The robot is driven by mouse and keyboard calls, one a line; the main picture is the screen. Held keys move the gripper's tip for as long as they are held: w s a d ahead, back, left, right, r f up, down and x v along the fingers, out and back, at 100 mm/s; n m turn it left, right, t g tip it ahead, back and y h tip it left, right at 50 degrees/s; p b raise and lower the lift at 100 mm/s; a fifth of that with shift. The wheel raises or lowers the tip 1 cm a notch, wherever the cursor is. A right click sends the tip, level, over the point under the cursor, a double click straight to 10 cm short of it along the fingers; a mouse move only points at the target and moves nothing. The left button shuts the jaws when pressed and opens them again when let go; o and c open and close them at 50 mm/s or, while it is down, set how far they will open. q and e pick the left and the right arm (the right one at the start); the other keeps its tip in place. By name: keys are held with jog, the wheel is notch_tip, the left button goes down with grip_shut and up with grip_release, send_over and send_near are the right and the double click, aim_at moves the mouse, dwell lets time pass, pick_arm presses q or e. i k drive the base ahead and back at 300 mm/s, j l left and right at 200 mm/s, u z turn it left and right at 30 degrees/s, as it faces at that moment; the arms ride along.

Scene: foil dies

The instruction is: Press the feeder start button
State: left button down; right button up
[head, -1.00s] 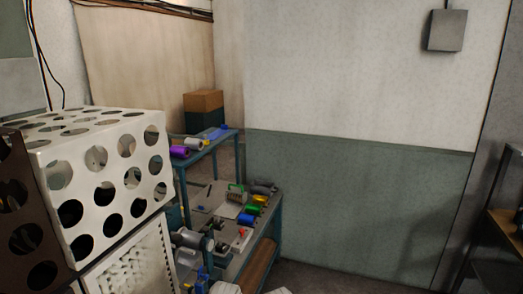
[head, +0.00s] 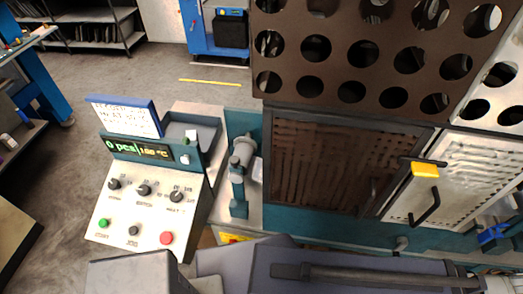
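A sloped control panel (head: 145,200) stands at the left of the head view. Its lower row holds a green button (head: 104,223), a small black button or knob (head: 133,231) and a larger red button (head: 167,238). Their printed labels are too small to read, so I cannot tell by lettering which is the feeder start. Three black knobs (head: 144,190) sit in the row above. A lit display (head: 140,149) shows "0 pcs" and a temperature that looks like 180 °C. Neither gripper shows; only grey parts, probably of my arms, cross the bottom edge.
A white sheet on a blue board (head: 125,117) stands above the display. A grey tray (head: 192,132) is behind the panel. Right of it stands a machine with a perforated brown guard (head: 335,50) and a yellow-topped handle (head: 425,170). Open floor (head: 110,75) lies behind.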

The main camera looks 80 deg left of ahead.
aim_at(103, 223)
jog(key=l+u, duration=0.1)
jog(key=u, duration=0.3)
jog(key=l+u, duration=0.15)
jog(key=u, duration=0.3)
jog(key=l+u, duration=0.1)
jog(key=u, duration=0.3)
jog(key=l+u, duration=0.1)
jog(key=u, duration=0.3)
jog(key=j+u, duration=0.1)
jog(key=u, duration=0.8)
jog(key=i+u, duration=0.15)
jog(key=u, duration=0.25)
jog(key=j+u, duration=0.1)
jog(key=u, duration=0.35)
jog(key=i+u, duration=0.1)
jog(key=u, duration=0.35)
